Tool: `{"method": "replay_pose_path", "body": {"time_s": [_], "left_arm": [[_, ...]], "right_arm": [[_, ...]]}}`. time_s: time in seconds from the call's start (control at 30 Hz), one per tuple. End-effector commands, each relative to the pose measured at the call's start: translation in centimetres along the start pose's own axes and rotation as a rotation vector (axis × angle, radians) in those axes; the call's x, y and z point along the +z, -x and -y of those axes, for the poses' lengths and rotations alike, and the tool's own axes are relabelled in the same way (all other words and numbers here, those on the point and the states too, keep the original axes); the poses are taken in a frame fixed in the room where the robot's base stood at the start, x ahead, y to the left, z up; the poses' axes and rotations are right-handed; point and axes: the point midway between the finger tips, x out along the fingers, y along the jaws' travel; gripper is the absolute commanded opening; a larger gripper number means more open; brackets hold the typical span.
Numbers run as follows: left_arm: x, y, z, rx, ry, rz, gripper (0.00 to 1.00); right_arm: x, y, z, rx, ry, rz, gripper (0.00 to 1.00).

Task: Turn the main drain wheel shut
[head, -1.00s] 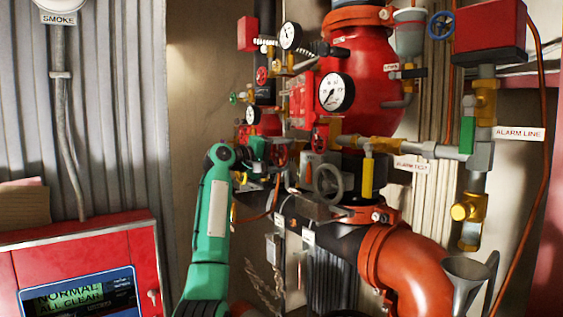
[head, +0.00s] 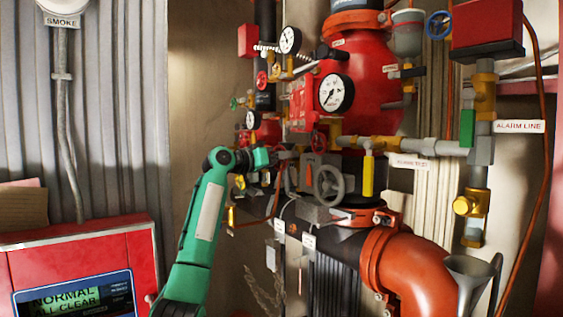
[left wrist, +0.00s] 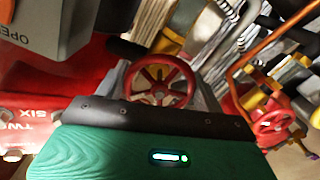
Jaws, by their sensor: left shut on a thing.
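A red spoked handwheel (left wrist: 160,84) sits between the two grey fingers of my left gripper (left wrist: 160,74) in the left wrist view. The gripper is shut on this wheel. In the head view my left gripper (head: 287,155) reaches in from the left among the valves and mostly hides the wheel. No readable label names the wheel as the main drain. My right gripper is in neither view.
A grey handwheel (head: 328,185) on a grey box is just right of my gripper. A large orange pipe elbow (head: 405,262) lies below right. A red alarm panel (head: 85,252) stands at lower left. Gauges and small valves crowd above.

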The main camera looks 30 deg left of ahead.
Motion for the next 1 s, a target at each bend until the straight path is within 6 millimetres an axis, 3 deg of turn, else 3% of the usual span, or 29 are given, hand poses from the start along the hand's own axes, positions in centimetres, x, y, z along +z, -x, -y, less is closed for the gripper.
{"method": "replay_pose_path", "body": {"time_s": [0.5,1.0], "left_arm": [[0.55,-0.2,0.26,0.001,-0.412,0.012,0.46],[0.56,-0.22,0.29,0.002,-0.545,0.012,0.46]], "right_arm": [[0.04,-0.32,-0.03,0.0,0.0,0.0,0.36],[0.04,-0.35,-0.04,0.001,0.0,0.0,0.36]]}}
